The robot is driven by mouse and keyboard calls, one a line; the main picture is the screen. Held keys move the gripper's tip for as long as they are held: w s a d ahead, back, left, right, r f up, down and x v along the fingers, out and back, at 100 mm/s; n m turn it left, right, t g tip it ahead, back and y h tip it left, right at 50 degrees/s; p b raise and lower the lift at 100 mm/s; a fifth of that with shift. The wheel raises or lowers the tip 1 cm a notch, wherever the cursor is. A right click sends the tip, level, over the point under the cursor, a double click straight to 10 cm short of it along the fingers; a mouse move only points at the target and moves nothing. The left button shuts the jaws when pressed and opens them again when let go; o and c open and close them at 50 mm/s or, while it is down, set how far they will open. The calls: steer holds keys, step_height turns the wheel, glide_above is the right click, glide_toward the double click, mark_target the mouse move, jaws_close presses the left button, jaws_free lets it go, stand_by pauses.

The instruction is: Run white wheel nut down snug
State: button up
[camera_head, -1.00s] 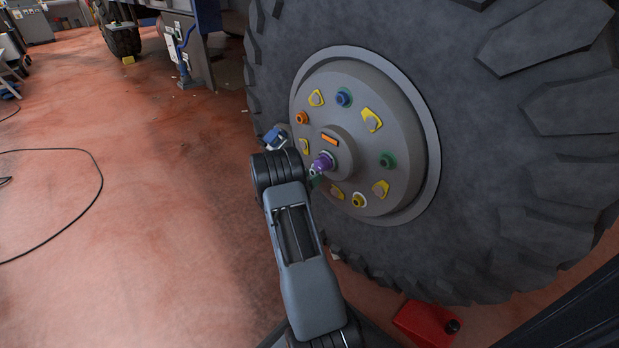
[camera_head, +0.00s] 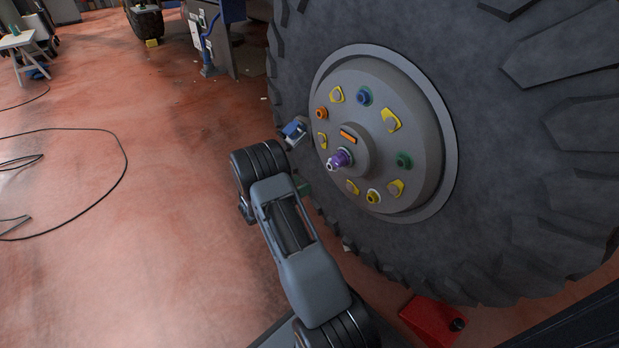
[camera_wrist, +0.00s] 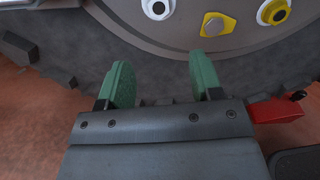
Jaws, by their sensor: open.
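A white wheel nut (camera_wrist: 157,8) with a dark centre shows at the top edge of the wrist view, on the grey hub (camera_wrist: 120,18) of the big tyre. In the head view a small white piece (camera_head: 331,166) beside the purple part may be the same nut; I cannot tell. My gripper (camera_wrist: 164,80) is open and empty, its two green pads apart. It is below the nut in the wrist view, with a visible gap. In the head view my wrist mostly hides it, to the lower left of the hub.
The hub also carries yellow tabs (camera_head: 391,121), a blue nut (camera_head: 363,97), an orange nut (camera_head: 321,114), a green nut (camera_head: 403,160) and a yellow nut (camera_head: 373,196). A red can (camera_head: 432,318) stands below the tyre (camera_head: 530,170). The floor on the left is open, with a black cable (camera_head: 126,160).

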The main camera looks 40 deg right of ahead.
steer(key=shift+a, duration=0.7)
steer(key=w+a+r+n+t+y+p, duration=0.25)
steer(key=r+n+p, duration=0.2)
steer(key=r, duration=0.25)
steer(key=w+a+r+n+t+y+p, duration=0.2)
steer(key=w+r+n+t+p, duration=0.25)
steer(key=r, duration=0.35)
steer(key=w+a+r+n+t+y+p, duration=0.25)
steer(key=r+n+p, duration=0.2)
steer(key=r, duration=0.25)
steer(key=s+a+r+n+t+y+p, duration=0.1)
steer(key=a+r+n+t+y+p, duration=0.1)
steer(key=a+r+n+y+p, duration=0.35)
steer(key=a+r+n+t+y+p, duration=0.15)
steer(key=a+r+n+p, duration=0.35)
steer(key=r+n, duration=0.5)
steer(key=s+a+r+n+g+y+p, duration=0.3)
steer(key=s+a+r+n+y+p, duration=0.2)
steer(key=s+a+r+n+p, duration=0.55)
steer(key=s+d+r+n+g+p, duration=0.1)
steer(key=s+r+n+g+p, duration=0.1)
steer(key=s+r+n, duration=0.2)
steer(key=s+d+r+n+g+h+p, duration=0.1)
steer(key=s+r+n+g+p, duration=0.1)
steer(key=s+n, duration=0.7)
steer(key=shift+s+r+g, duration=0.6)
steer(key=shift+s+r, duration=0.3)
steer(key=shift+s, duration=0.3)
